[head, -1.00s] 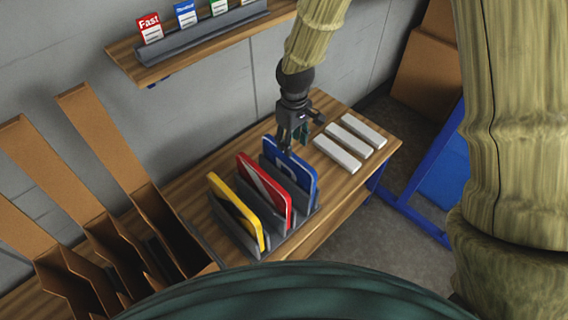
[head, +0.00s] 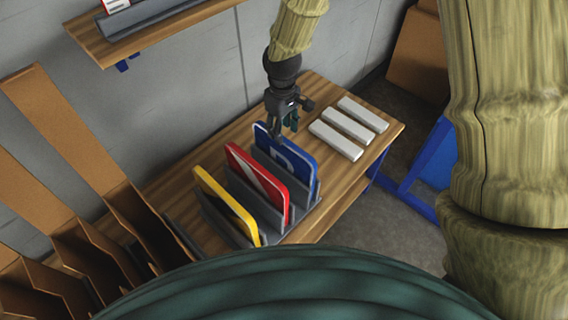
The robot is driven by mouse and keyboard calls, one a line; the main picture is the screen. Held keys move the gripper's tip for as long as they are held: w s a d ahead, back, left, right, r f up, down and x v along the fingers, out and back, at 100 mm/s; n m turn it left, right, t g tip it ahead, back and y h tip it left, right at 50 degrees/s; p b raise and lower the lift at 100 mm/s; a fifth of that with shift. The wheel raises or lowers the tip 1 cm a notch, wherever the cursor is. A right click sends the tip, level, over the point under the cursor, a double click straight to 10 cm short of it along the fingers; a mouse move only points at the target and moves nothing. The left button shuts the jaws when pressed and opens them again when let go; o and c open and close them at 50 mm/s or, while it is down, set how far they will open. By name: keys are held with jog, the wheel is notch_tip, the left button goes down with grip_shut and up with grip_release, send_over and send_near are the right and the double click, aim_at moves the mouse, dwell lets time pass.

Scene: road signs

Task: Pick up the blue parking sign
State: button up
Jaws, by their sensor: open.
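The blue parking sign (head: 290,158), with part of a white P showing, stands upright in the rearmost slot of a grey rack (head: 309,211) on the wooden table. My gripper (head: 281,130) points down at the top edge of the blue sign, near its upper left part. Its fingers are open. One finger seems to be behind the sign; I cannot tell whether either finger touches it.
A red sign (head: 256,182) and a yellow sign (head: 226,205) stand in the same rack, in front of the blue one. Several white bars (head: 349,128) lie to the right. Open brown boxes (head: 120,215) stand at the left. A shelf (head: 150,38) hangs on the wall.

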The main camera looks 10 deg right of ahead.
aim_at(284, 149)
notch_tip(284, 149, down, 4)
jog(key=shift+a+r+p, duration=0.1)
jog(key=shift+p, duration=0.25)
jog(key=shift+s+d+f+p, duration=0.1)
jog(key=shift+f+p, duration=0.45)
jog(key=shift+f, duration=1)
jog(key=shift+d+f+p, duration=0.1)
jog(key=shift+f+p, duration=0.4)
jog(key=shift+f, duration=1)
grip_shut()
